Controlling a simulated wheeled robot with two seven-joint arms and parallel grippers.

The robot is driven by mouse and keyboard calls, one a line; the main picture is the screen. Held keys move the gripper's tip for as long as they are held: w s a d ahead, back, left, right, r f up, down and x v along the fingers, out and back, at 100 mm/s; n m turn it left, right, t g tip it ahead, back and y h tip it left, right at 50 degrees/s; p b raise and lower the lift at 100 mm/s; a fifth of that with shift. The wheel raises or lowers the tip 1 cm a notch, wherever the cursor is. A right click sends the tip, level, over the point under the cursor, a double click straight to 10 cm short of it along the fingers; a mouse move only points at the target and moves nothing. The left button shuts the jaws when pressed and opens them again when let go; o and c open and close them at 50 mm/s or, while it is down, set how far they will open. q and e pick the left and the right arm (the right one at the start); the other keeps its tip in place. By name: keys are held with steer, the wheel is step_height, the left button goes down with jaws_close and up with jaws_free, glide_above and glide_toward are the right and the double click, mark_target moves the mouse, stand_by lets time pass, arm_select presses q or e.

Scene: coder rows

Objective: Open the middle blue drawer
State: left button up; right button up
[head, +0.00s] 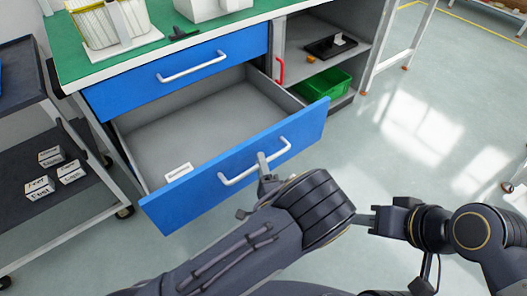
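The middle blue drawer (190,200) is pulled far out below a shut blue drawer (165,78). Its grey inside shows, with a small white labelled block (179,172) lying in it near the front. Its light-grey bar handle (236,180) is on the front panel. My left gripper (263,163) is at the right part of this handle and appears shut on it; my wrist partly hides the fingers. My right gripper (357,219) is apart from the drawer, over the floor to the right, pointing left; its finger gap is not clear.
The green bench top (240,15) carries a wire basket (105,22) and a white box. An open shelf at right holds a green bin (322,84) and a black tray. A dark cart (95,195) with labelled boxes stands at left.

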mark_target(252, 155)
arm_select(q)
steer(key=shift+w+a, duration=0.1)
steer(key=shift+w, duration=0.2)
jaws_close()
steer(key=w+a, duration=0.2)
steer(key=w, duration=0.1)
steer(key=shift+w+a+b, duration=0.1)
steer(key=shift+a+b, duration=0.1)
steer(key=shift+b, duration=0.2)
jaws_free()
